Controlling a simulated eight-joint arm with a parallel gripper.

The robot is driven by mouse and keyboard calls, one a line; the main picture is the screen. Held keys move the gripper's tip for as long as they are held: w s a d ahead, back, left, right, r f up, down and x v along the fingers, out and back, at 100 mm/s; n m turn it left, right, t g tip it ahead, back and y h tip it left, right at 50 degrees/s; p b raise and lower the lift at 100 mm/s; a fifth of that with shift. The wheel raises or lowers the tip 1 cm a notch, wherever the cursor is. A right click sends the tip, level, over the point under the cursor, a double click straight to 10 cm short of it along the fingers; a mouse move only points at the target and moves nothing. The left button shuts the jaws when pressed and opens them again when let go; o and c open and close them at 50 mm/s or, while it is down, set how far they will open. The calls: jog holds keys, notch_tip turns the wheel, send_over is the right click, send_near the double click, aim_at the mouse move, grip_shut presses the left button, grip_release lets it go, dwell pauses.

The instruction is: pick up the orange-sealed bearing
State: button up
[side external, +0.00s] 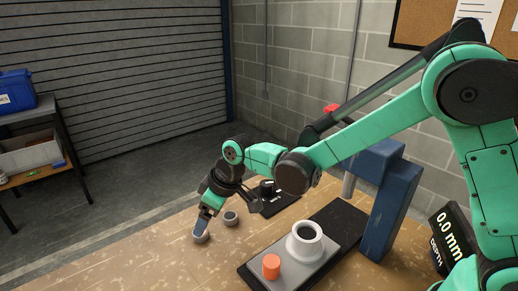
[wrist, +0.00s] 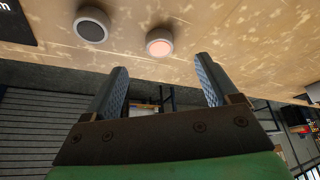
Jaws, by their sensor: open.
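The orange-sealed bearing (wrist: 159,42) is a pale ring with a pinkish-orange face. It lies flat on the wooden table beyond my fingertips in the wrist view, roughly centred between them. My gripper (wrist: 161,66) is open, with nothing between its fingers. A second bearing (wrist: 91,24) with a dark face lies to the left. In the side view my gripper (side external: 205,226) points down at the table's far left part. Two small grey rings show there, one at the fingertips (side external: 200,238) and one to the right (side external: 231,218); their seal colours are hard to tell.
A dark base with a grey plate (side external: 262,279) holds a white flanged housing (side external: 305,243) and an orange cylinder (side external: 271,267). A blue press frame (side external: 385,205) stands behind it. A black mat (side external: 278,204) lies beyond the rings. The table (side external: 150,262) is clear at front left.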

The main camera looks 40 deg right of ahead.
aim_at(205, 237)
jog(key=shift+x, duration=2.65)
grip_shut()
jog(key=shift+r, duration=0.1)
